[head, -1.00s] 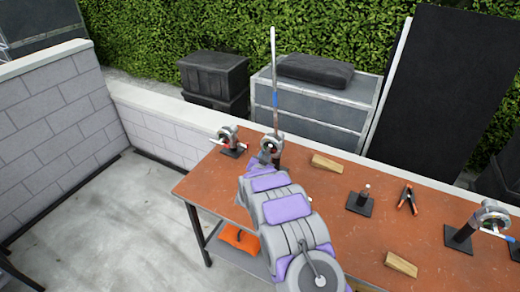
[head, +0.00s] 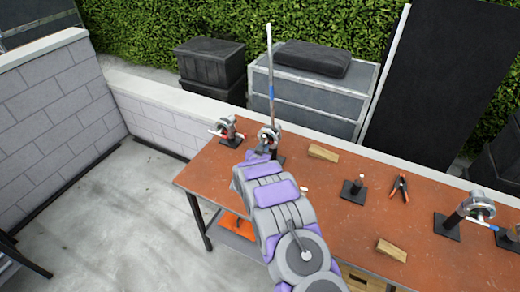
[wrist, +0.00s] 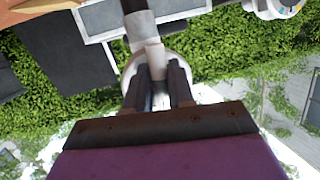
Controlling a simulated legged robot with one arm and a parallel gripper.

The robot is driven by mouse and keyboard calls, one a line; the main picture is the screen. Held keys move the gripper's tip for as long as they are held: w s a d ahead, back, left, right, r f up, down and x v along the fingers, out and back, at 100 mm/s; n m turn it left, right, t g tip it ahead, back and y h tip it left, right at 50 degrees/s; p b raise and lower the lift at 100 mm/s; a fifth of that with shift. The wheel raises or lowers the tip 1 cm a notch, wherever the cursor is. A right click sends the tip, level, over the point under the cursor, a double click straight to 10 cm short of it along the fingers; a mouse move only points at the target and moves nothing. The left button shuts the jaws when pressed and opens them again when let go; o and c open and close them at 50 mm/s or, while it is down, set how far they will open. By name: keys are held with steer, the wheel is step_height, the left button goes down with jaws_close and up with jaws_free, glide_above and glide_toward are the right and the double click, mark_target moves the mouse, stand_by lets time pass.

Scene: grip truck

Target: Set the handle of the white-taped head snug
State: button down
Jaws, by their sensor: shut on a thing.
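A silver grip head (head: 268,134) stands at the back edge of the table, beside a tall upright rod (head: 271,70) with a blue band. My arm reaches to this head, and my gripper's jaws are largely hidden behind the arm in the head view. In the wrist view my gripper (wrist: 158,88) is shut on a pale handle (wrist: 153,52) in front of the round silver head. The tape colour on this handle is hard to make out. Another head (head: 227,127) with a red-and-white handle stands to the left. A third head (head: 478,207) with a blue-marked handle stands at the right.
The rust-coloured table (head: 330,212) also bears wooden wedges (head: 323,153) (head: 391,250), a small black stand (head: 354,190) and an orange-tipped clamp (head: 399,187). A low wall (head: 150,108) runs behind it. Open concrete floor (head: 110,220) lies at the left.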

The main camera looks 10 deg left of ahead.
steer(key=c, duration=1.4)
jaws_free()
steer(key=shift+w+d+r, duration=0.15)
steer(key=shift+w+r, duration=0.1)
steer(key=shift+r, duration=0.25)
steer(key=shift+w+d+r, duration=0.15)
steer(key=shift+w+r, duration=0.05)
steer(key=shift+r, duration=0.25)
steer(key=o, duration=0.5)
steer(key=shift+s+d+f, duration=0.15)
steer(key=shift+s+d, duration=0.05)
steer(key=shift+s, duration=0.05)
steer(key=shift+c, duration=0.2)
steer(key=shift+s+f, duration=0.1)
steer(key=shift+f, duration=0.15)
steer(key=shift+a+f, duration=0.25)
steer(key=shift+a, duration=0.15)
steer(key=shift+s, duration=0.15)
steer(key=b+v, duration=0.1)
steer(key=v, duration=1.6)
steer(key=shift+a+f, duration=0.1)
steer(key=shift+a, duration=0.05)
